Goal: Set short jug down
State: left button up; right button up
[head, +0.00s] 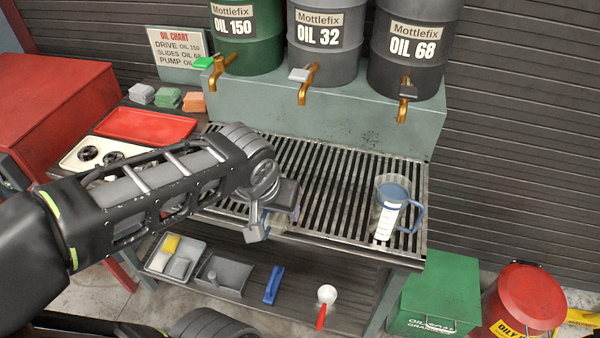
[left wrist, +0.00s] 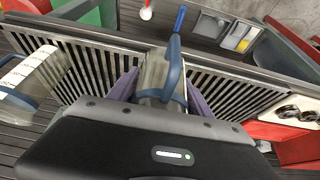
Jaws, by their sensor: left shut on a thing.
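My left gripper (head: 273,212) is over the front middle part of the slatted drip grate (head: 330,170). In the left wrist view the gripper (left wrist: 162,92) has its purple fingers shut on the sides of a clear jug (left wrist: 152,72) with a blue handle, likely the short jug. In the head view this jug (head: 279,223) is mostly hidden behind the gripper. I cannot tell whether its base touches the grate. A second clear jug (head: 388,215) with a blue rim, blue handle and white scale stands upright at the grate's right end. My right gripper is not in view.
Three oil drums with brass taps stand on a green block (head: 340,115) behind the grate. A red tray (head: 145,125) and a cream tray (head: 75,155) lie to the left. A lower shelf holds grey bins, a blue tool (head: 274,285) and a red-handled scoop (head: 326,298).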

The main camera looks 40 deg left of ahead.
pick_arm(q)
jog(key=w+a, duration=0.2)
jog(key=w, duration=0.3)
jog(key=w+a+p, duration=0.1)
jog(key=w+a, duration=0.1)
jog(key=w, duration=0.4)
jog(key=w+a+p, duration=0.1)
jog(key=w+a, duration=0.1)
jog(key=w, duration=0.4)
jog(key=shift+f+p, duration=0.3)
jog(key=shift+f, duration=1.5)
jog(key=shift+f, duration=0.15)
jog(key=o, duration=1.5)
